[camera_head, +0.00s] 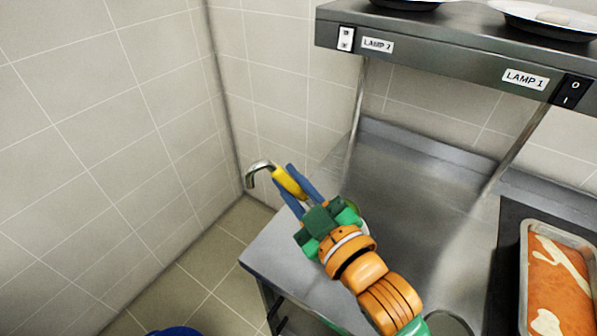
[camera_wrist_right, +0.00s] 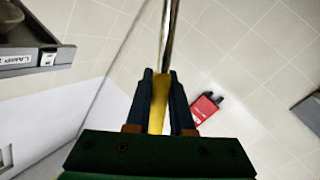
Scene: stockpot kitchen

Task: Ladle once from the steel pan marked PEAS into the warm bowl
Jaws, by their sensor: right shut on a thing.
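My right gripper (camera_head: 282,175) is shut on the yellow handle of a ladle (camera_head: 291,183), whose bent steel end sticks out to the left. In the right wrist view the yellow handle (camera_wrist_right: 158,103) sits between the two blue fingers of my gripper (camera_wrist_right: 160,75), and its steel shaft runs up out of the picture. The ladle's cup is not visible. No pan marked PEAS shows. A small piece of something green and round (camera_head: 352,206) is mostly hidden behind my gripper; I cannot tell what it is. My left gripper is out of view.
A steel shelf labelled LAMP 1 and LAMP 2 (camera_head: 440,58) overhangs the steel counter (camera_head: 400,190), with dishes on top (camera_head: 545,20). A tray of orange food (camera_head: 558,285) stands at right. A blue object (camera_head: 174,331) is low left. Tiled walls stand close.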

